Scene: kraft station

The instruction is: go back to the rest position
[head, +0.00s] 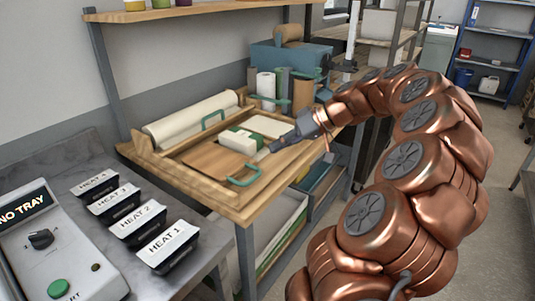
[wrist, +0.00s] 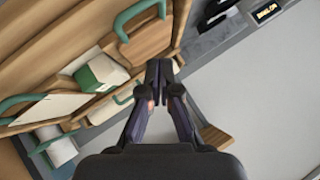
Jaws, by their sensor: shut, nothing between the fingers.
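My gripper (head: 265,154) is at the end of my copper-coloured arm, over the wooden bench (head: 262,205) at its right side. In the wrist view my gripper (wrist: 159,68) has its fingertips together with nothing between them. I cannot tell whether the fingertips touch anything.
A green handle (head: 243,176) stands up near the bench's front edge, close to my gripper. A paper roll (head: 190,120) lies along the back. Rolls (head: 266,90) and a blue box (head: 290,57) stand beyond. Heat slots (head: 168,247) and a control box (head: 55,245) sit at left.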

